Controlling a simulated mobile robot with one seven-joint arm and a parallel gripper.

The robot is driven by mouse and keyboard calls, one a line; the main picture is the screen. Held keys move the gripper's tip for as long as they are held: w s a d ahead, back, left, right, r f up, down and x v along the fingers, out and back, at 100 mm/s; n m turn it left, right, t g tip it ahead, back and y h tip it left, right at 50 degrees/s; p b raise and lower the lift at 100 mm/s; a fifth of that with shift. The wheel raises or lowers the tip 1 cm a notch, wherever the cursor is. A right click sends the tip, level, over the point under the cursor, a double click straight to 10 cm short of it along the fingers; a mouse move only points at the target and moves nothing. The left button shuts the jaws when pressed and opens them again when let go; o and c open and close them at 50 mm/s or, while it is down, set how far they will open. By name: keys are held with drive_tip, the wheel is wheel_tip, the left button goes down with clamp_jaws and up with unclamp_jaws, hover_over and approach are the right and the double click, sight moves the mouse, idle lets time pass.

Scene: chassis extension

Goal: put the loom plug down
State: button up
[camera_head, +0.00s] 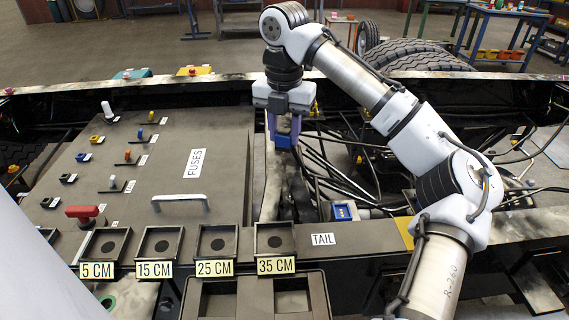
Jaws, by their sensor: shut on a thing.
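My gripper (284,130) points down at the upper middle of the view, above the chassis opening just right of the fuse panel. It is shut on a small blue block, which I take to be the loom plug (284,141). The plug is held between the fingertips, which partly cover it. Whether a cable leads from the plug cannot be told against the dark cables behind. Another blue piece with a pale edge (342,212) sits lower right, behind the TAIL label (323,239).
Square trays marked 5 CM (98,229), 15 CM (140,257), 25 CM (200,257) and 35 CM (260,240) line the front rail. The fuse panel (170,145) carries a handle (180,200) and several switches. Loose black cables (345,165) fill the opening right of the gripper.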

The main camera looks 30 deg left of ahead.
sight(285, 130)
wheel_tip(285, 130, down, 8)
drive_tip(key=shift+f+p, duration=0.1)
drive_tip(key=shift+p, duration=0.3)
drive_tip(key=shift+f, duration=0.15)
drive_tip(key=o, duration=1)
drive_tip(key=shift+c, duration=0.2)
wheel_tip(285, 130, up, 12)
drive_tip(key=shift+r+b, duration=0.2)
drive_tip(key=shift+b, duration=0.1)
